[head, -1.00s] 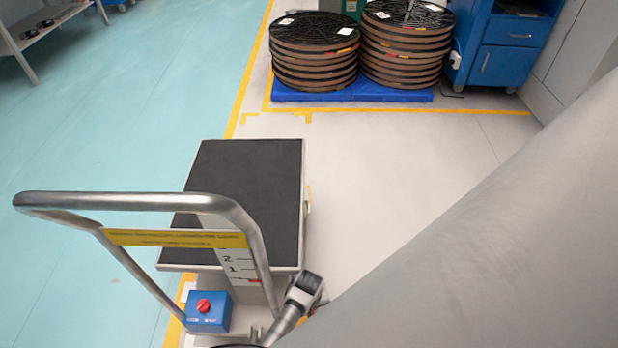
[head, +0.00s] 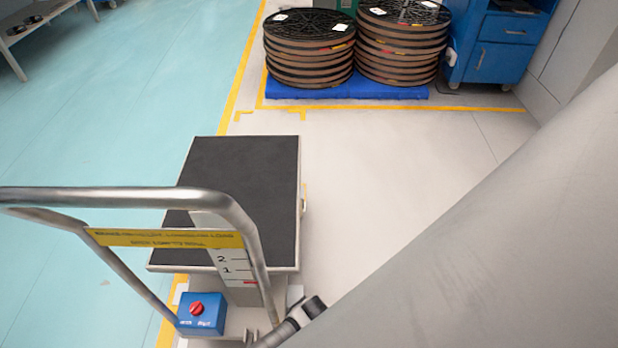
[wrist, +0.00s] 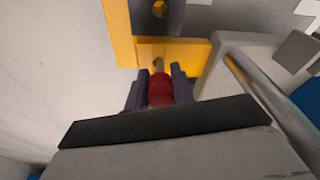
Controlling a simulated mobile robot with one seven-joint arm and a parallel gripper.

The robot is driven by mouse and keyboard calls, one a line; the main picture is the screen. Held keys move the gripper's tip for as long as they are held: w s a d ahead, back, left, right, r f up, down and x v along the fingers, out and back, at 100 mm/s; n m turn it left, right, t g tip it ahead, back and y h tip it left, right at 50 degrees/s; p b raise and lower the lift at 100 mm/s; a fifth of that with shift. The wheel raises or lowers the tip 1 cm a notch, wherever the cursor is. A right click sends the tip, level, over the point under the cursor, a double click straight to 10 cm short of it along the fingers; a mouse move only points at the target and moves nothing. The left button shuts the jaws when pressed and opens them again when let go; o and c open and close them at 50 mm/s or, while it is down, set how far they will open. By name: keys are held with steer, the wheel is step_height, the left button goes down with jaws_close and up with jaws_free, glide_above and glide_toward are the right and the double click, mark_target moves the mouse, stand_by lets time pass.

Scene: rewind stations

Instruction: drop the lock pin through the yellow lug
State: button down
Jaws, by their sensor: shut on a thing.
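In the wrist view, my gripper (wrist: 159,78) has its two dark fingers shut on the red knob of the lock pin (wrist: 160,90). The pin's short metal shank points away from the fingers toward the yellow lug (wrist: 185,51). The shank's tip overlaps the yellow part in the picture; I cannot tell whether it touches it or is in a hole. A dark plate with a round hole (wrist: 159,9) shows beyond, with yellow inside the hole. In the head view the pin cannot be made out.
A platform cart (head: 240,190) with a dark top and a tubular handle (head: 150,197) stands ahead. A blue box with a red button (head: 202,313) sits at its base. Stacked reels (head: 308,50) stand on a blue pallet behind. Floor right of the cart is clear.

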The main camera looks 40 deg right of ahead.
steer(key=shift+s, duration=0.15)
steer(key=shift+w+d+g, duration=0.2)
steer(key=shift+g, duration=0.5)
steer(key=shift+w+d, duration=0.1)
steer(key=shift+w, duration=0.15)
stand_by(0.3)
steer(key=shift+f+b, duration=1.25)
steer(key=shift+f, duration=0.25)
steer(key=c, duration=1.1)
jaws_free()
steer(key=r+p, duration=0.1)
steer(key=r, duration=0.6)
steer(key=r+p, duration=0.2)
steer(key=r, duration=0.5)
steer(key=shift+s, duration=0.2)
